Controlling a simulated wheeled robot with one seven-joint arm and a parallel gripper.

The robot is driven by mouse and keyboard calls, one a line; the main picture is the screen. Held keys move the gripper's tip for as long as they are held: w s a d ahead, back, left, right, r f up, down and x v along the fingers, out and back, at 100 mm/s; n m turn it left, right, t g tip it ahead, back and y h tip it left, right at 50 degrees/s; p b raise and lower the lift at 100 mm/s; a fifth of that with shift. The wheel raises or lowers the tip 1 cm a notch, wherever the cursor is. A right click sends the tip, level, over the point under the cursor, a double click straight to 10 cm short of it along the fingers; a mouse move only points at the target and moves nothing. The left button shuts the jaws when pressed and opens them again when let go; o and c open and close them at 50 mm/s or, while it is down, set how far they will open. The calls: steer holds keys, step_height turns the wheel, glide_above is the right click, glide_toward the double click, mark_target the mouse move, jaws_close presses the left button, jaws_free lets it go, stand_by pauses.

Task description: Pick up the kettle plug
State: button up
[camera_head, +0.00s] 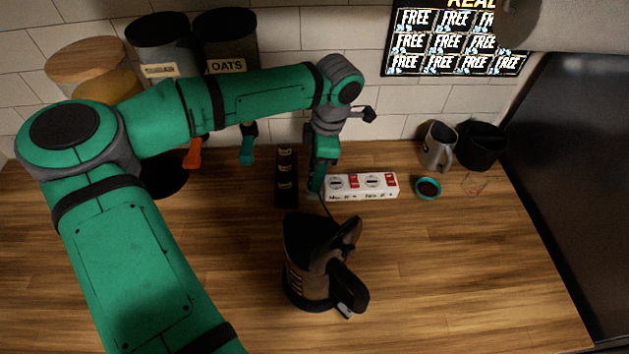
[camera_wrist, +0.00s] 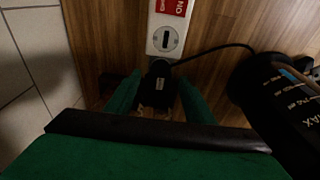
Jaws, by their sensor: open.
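The black kettle plug (camera_wrist: 158,86) sits at the near end of the white power strip (camera_wrist: 166,38) in the wrist view. Its cord curves right to the dark kettle (camera_wrist: 275,95). My gripper (camera_wrist: 158,100) is open, with one green finger on each side of the plug; I cannot tell whether either touches it. In the head view my gripper (camera_head: 318,182) points down at the left end of the power strip (camera_head: 362,194) and mostly hides the plug. The kettle (camera_head: 312,262) stands on the counter in front of it.
A dark narrow rack (camera_head: 286,178) stands close left of my gripper. A small teal-rimmed cup (camera_head: 428,188), a metal pitcher (camera_head: 438,145) and a black container (camera_head: 481,145) are to the right. The front right wooden counter (camera_head: 470,270) is clear.

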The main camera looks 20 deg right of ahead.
step_height(320, 180, down, 2)
steer(key=shift+a+f, duration=0.15)
steer(key=shift+c, duration=0.5)
jaws_close()
step_height(320, 180, up, 10)
steer(key=shift+r, duration=0.1)
